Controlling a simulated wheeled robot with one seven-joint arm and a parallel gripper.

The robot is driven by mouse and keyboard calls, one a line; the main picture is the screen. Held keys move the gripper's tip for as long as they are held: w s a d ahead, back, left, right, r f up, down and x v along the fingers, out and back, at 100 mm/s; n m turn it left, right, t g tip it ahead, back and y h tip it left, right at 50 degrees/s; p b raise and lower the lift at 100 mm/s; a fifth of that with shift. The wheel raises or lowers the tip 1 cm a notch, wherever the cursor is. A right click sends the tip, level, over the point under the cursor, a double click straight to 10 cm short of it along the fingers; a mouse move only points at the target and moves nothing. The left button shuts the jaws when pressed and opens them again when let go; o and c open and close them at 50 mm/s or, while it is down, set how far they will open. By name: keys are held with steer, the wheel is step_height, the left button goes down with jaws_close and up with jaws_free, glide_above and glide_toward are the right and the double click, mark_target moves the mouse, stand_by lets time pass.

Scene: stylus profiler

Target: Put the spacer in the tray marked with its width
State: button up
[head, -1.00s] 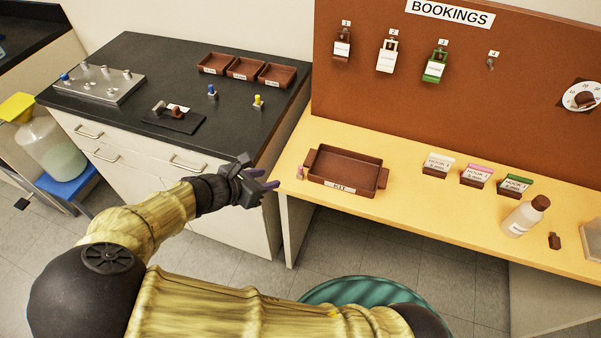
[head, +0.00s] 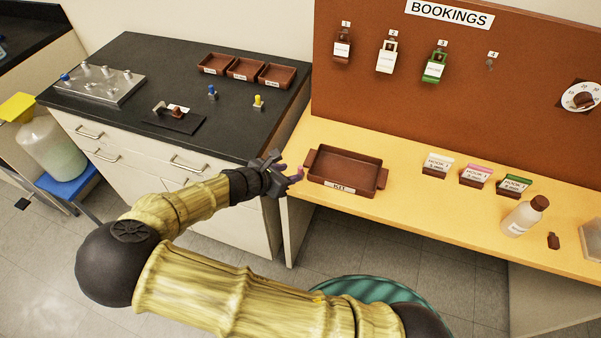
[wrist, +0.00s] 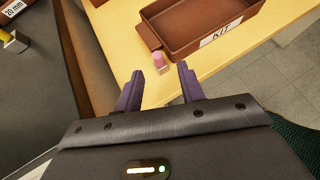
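My gripper (head: 288,167) is open at the left end of the yellow table, with its purple fingers apart in the wrist view (wrist: 160,82). A small pink-topped block (wrist: 159,58) stands on the table just beyond and between the fingertips, with nothing gripped. In the head view the fingers partly cover it. Three brown trays (head: 243,76) with white labels stand at the back of the black bench; one label reads 20 mm in the wrist view (wrist: 14,10). A blue-topped piece (head: 211,91) and a yellow-topped piece (head: 258,101) stand before them. I cannot tell for certain which piece is the spacer.
A brown tray marked KIT (head: 340,186) stands close right of my gripper. A dark pad (head: 175,121) with a small brown fixture and a metal plate (head: 98,86) with pegs lie on the bench.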

mark_target(299, 169)
steer(key=x, duration=0.4)
steer(key=shift+w+d, duration=0.1)
steer(key=shift+w, duration=0.2)
jaws_close()
